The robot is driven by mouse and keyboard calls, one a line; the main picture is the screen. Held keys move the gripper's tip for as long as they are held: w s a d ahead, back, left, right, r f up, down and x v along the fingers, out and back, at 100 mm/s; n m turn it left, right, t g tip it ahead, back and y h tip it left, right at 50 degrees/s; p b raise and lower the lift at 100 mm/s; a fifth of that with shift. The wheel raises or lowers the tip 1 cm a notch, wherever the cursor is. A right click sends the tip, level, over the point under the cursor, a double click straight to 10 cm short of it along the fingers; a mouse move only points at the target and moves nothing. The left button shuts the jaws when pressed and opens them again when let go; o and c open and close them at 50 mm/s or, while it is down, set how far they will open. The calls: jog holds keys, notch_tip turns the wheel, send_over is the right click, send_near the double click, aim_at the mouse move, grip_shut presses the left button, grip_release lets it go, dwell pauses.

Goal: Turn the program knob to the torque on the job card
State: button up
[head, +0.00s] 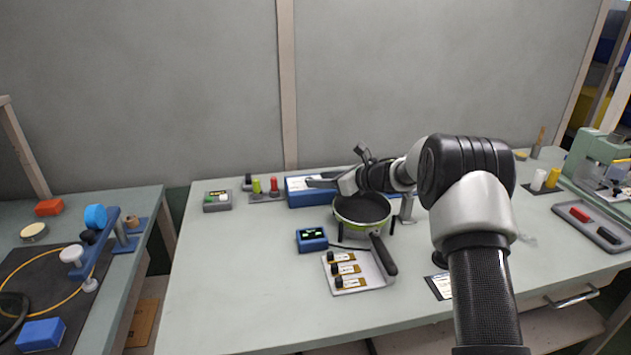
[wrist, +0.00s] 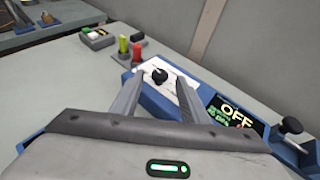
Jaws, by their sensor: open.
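The program knob (wrist: 159,75) is a small black knob on the white face of a blue controller box (head: 297,196). In the wrist view it shows between the tips of my gripper (wrist: 162,84). My gripper is open, with one finger on each side of the knob; I cannot tell whether either touches it. In the head view my gripper (head: 322,181) is over the blue box and hides part of it. A dark display (wrist: 232,112) on the box reads OFF, with smaller green text. A dark-framed card (head: 441,287) lies near the front, partly behind my arm; its writing is unreadable.
Green and red pegs (wrist: 131,47) stand left of the box. The bench's front left is clear.

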aim_at(315, 189)
jog(key=shift+x, duration=1.55)
jog(key=shift+c, duration=0.2)
jog(key=c, duration=0.9)
jog(key=shift+c, duration=0.2)
jog(key=shift+f+b, duration=0.1)
jog(key=shift+b, duration=0.45)
